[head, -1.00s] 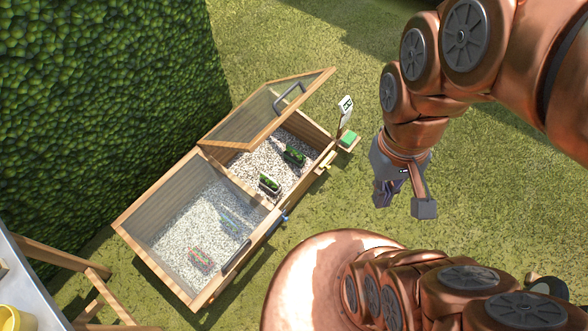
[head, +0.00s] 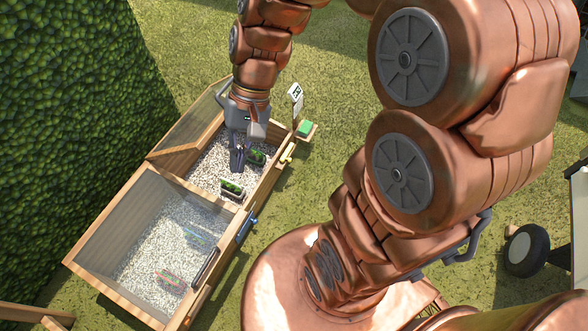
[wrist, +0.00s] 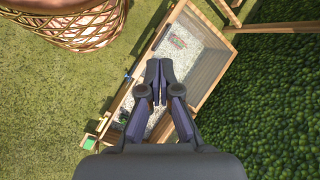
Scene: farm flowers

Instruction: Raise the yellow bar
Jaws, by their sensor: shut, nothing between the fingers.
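The yellow bar (head: 287,153) is small and sits on the outer front wall of the wooden planter box (head: 266,186), at its far section. My gripper (head: 238,160) is shut and empty. In the head view it hangs over the gravel of the far section, left of the yellow bar and apart from it. Its closed fingers (wrist: 159,80) also show in the wrist view, over the box. The far lid (head: 190,122) stands tilted open, partly hidden behind my gripper.
The near section has a closed clear lid (head: 150,235). A blue bar (head: 246,227) is on its front wall. Two small planters, one of them here (head: 232,190), stand on the far gravel. A sign (head: 296,93) and a green pad (head: 305,128) are at the far corner. Grass right of the box is open.

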